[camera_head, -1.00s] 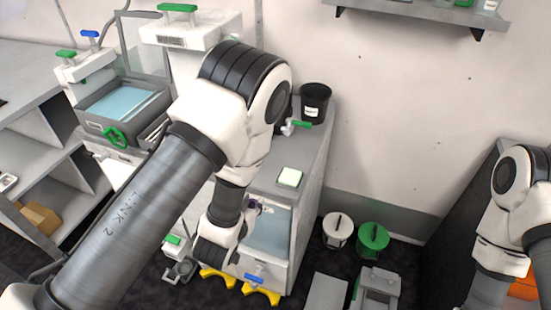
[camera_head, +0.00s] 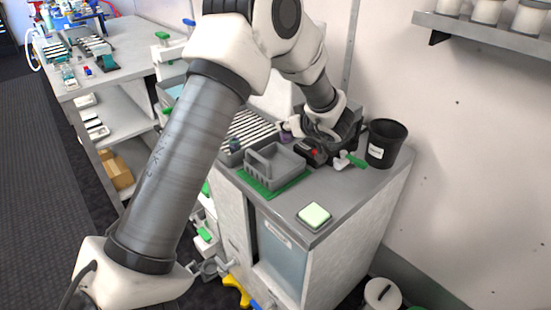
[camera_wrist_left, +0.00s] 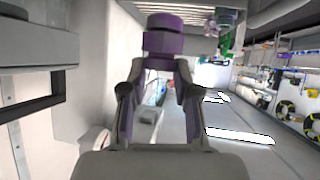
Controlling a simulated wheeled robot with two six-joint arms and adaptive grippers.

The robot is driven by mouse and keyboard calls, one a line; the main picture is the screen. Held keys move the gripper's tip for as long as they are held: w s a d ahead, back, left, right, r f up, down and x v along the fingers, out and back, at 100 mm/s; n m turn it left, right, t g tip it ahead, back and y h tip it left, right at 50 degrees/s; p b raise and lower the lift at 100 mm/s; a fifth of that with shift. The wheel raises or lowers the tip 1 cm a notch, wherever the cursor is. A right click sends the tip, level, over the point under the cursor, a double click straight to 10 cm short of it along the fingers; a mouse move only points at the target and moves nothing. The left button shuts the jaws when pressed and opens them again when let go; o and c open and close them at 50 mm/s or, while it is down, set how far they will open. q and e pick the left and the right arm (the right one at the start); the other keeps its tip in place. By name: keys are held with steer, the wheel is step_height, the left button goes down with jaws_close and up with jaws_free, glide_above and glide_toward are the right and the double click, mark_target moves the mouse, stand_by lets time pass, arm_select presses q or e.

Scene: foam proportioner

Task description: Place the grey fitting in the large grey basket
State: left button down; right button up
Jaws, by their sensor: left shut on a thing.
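A grey basket (camera_head: 277,168) with a handle stands on a green mat (camera_head: 262,188) on the cabinet top. My left gripper (camera_head: 294,130) is just behind and slightly right of the basket in the head view, mostly hidden by its own wrist. In the left wrist view, my left gripper (camera_wrist_left: 158,78) is shut on a purple, cylinder-like piece (camera_wrist_left: 164,38) with a wider collar. No clearly grey fitting shows in the grip. My right gripper is out of view.
A black bin (camera_head: 385,143), a green-handled valve (camera_head: 354,160) and a dark device with a red part (camera_head: 313,152) stand right of the basket. A pale green pad (camera_head: 314,216) lies at the front. A ribbed rack (camera_head: 250,133) is behind the basket.

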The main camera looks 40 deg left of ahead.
arm_select(q)
steer(key=shift+a+f+n+g, duration=0.65)
steer(key=shift+a+f, duration=0.25)
steer(key=shift+f, duration=0.2)
step_height(320, 180, down, 8)
steer(key=shift+d+f, duration=0.1)
steer(key=c, duration=0.8)
jaws_free()
steer(key=shift+f, duration=0.1)
steer(key=shift+c, duration=0.2)
steer(key=shift+r, duration=0.2)
steer(key=v, duration=1.2)
steer(key=shift+f, duration=0.2)
steer(key=shift+s+d, duration=0.1)
